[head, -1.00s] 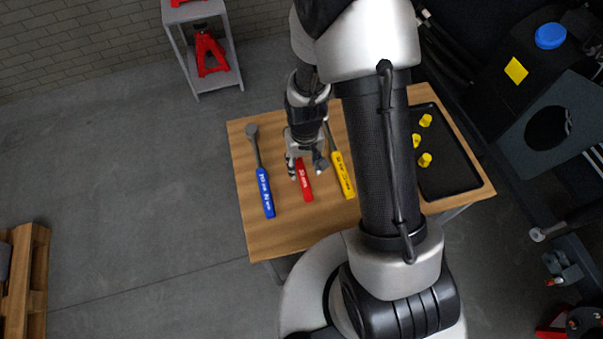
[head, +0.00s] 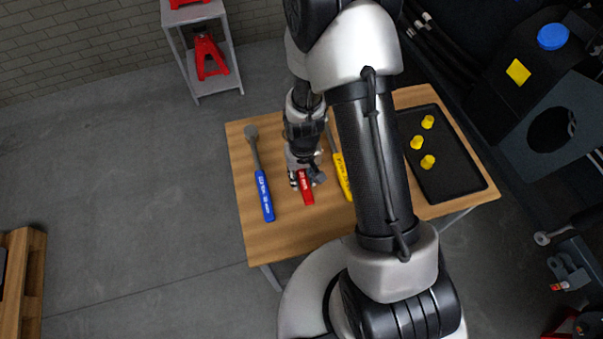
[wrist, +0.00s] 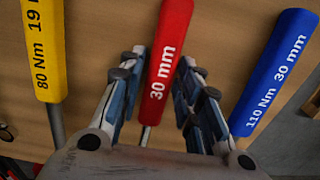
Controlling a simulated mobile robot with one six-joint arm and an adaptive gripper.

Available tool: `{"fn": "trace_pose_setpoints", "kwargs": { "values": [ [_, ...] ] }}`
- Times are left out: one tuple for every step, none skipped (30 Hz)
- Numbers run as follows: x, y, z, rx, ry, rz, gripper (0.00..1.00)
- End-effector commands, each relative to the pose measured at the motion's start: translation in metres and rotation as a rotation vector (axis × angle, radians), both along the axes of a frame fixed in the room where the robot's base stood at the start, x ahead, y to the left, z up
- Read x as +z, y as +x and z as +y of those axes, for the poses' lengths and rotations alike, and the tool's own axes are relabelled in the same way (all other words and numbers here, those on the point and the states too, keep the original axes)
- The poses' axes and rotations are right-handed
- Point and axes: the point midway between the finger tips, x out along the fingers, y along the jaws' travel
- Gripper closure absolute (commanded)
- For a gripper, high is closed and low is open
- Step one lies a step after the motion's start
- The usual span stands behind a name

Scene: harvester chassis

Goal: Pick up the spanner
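A tool with a red handle marked 30 mm (head: 307,191) lies on the wooden table; I take it to be the spanner. Its handle also shows in the wrist view (wrist: 168,50), and its metal shaft runs back under my gripper; its head is hidden. My gripper (head: 305,179) is low over the red handle. In the wrist view my gripper (wrist: 163,60) has its fingers apart, one on each side of the handle, with gaps visible. It is open.
A blue-handled tool (head: 264,196) lies left of the red one and a yellow-handled tool (head: 342,177) lies right, both close by. A black tray (head: 451,180) with yellow pieces (head: 428,162) is at the table's right. The table (head: 285,236) is clear in front.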

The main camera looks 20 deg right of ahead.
Motion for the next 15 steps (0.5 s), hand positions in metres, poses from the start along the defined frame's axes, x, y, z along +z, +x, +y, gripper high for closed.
{"fn": "trace_pose_setpoints", "kwargs": {
  "values": [
    [0.0001,0.0000,0.0000,0.000,0.000,0.000,0.74],
    [0.0001,0.0001,0.0000,0.000,0.000,0.000,0.76],
    [0.0001,0.0001,0.0000,0.000,0.000,0.000,0.79],
    [0.0001,0.0001,0.0000,0.000,0.000,0.000,0.81],
    [0.0001,0.0001,0.0000,0.000,0.000,0.000,0.83],
    [0.0001,0.0000,0.0000,0.000,0.000,0.000,0.85],
    [0.0001,0.0000,0.0000,0.000,0.000,0.000,0.88],
    [0.0001,0.0001,0.0000,0.000,0.000,0.000,0.90],
    [0.0001,0.0001,0.0000,0.000,0.000,0.000,0.92],
    [0.0001,0.0001,0.0000,0.000,0.000,0.000,0.94],
    [0.0001,0.0001,0.0000,0.000,0.000,0.000,0.96],
    [0.0001,0.0001,0.0000,0.000,0.000,0.000,0.99],
    [0.0001,0.0001,0.0000,0.000,0.000,0.000,1.00],
    [0.0001,0.0001,0.0000,0.000,0.000,0.000,1.00],
    [0.0001,0.0001,0.0000,0.000,0.000,0.000,1.00]
  ]
}}
